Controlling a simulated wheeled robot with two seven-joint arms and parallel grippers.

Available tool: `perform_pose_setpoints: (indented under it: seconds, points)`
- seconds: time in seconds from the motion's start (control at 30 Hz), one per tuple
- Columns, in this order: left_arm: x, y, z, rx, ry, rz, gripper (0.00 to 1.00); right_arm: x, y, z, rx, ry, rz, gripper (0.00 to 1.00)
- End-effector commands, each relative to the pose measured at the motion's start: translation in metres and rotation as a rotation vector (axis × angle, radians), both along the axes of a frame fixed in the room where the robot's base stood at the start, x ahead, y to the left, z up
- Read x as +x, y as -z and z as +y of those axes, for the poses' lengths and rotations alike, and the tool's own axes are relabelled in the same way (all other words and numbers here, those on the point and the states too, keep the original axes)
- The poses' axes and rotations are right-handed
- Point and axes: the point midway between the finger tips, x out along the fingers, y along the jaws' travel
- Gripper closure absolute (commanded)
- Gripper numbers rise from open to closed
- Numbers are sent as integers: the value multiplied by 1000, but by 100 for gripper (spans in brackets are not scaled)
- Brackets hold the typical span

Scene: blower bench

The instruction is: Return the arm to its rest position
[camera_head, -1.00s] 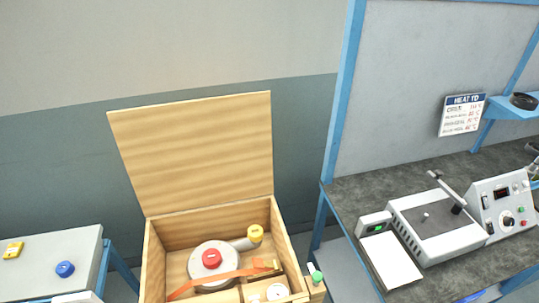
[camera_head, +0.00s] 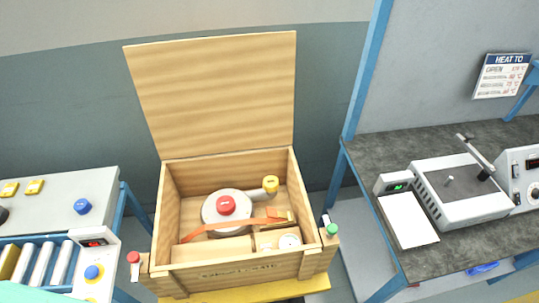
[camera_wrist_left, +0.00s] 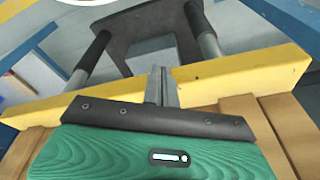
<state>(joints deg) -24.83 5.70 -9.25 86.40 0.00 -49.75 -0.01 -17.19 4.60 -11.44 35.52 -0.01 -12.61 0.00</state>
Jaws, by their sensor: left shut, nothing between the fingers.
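My left gripper (camera_wrist_left: 163,88) shows in the left wrist view, its thin grey fingers together and empty. The fingers extend over a yellow bar (camera_wrist_left: 240,75), with wooden planks (camera_wrist_left: 285,120) below it; I cannot tell whether they touch the bar. Neither gripper shows in the head view. A teal patch at its lower left corner may be part of my arm. The open wooden crate (camera_head: 168,215) stands in the middle. Inside it lies a round grey blower (camera_head: 210,208) with a red cap (camera_head: 226,204), a yellow-ended outlet (camera_head: 270,184) and an orange strap (camera_head: 215,231).
The crate's lid (camera_head: 215,95) stands up at the back. Red and green knobs stick up at its front corners. At left is a grey bench (camera_head: 50,210) with rollers (camera_head: 35,262). At right is a dark bench (camera_head: 400,150) with a heating device (camera_head: 465,190) and a white pad.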

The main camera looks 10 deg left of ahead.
Motion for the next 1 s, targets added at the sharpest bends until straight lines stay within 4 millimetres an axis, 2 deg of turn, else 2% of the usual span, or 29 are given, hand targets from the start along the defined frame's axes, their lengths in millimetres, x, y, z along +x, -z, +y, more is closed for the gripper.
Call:
perform_pose_setpoints:
  seconds: [0.03, 0.2, 0.4, 0.5, 0.6, 0.7, 0.8, 1.0]
  points:
    - [-10, 29, 1, 2, 2, 14, 100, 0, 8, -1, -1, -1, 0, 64]
    - [-52, 104, 8, 5, 8, 43, 100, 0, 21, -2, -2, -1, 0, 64]
    - [-112, 176, 19, 10, 15, 75, 100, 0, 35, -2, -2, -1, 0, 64]
    - [-140, 202, 24, 12, 18, 88, 100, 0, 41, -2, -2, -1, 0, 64]
    - [-163, 217, 29, 14, 21, 97, 100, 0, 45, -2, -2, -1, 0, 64]
    - [-178, 226, 32, 15, 23, 102, 100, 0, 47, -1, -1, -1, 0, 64]
    - [-185, 229, 34, 16, 24, 104, 100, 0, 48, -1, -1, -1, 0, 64]
    - [-186, 229, 34, 16, 25, 104, 100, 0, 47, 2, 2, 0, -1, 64]
